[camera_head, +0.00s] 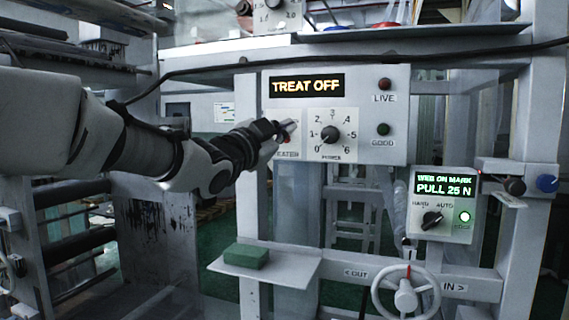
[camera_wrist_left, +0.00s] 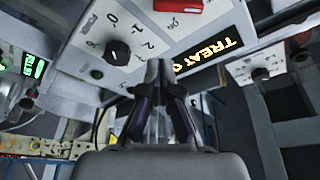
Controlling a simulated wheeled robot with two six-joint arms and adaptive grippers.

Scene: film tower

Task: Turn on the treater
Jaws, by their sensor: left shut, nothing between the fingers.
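The treater panel (camera_head: 360,150) has a lit display (camera_head: 307,86) reading TREAT OFF. Its black power knob (camera_head: 331,134) sits on a 0 to 6 scale and also shows in the left wrist view (camera_wrist_left: 117,50). A red switch (camera_wrist_left: 178,5) with an ON label is at the top of the wrist view; in the head view my gripper mostly hides it. My left gripper (camera_head: 291,128) is shut and empty, in front of the panel's lower left, left of the knob. Its closed fingertips (camera_wrist_left: 160,68) point towards the panel; contact cannot be told. My right gripper is not in view.
The LIVE lamp (camera_head: 385,84) and GOOD lamp (camera_head: 383,129) look dark. A box (camera_head: 443,205) reading PULL 25 N has a HAND/AUTO knob and a lit green lamp. A handwheel (camera_head: 406,297) stands below. A green block (camera_head: 246,256) rests on a shelf (camera_head: 290,272).

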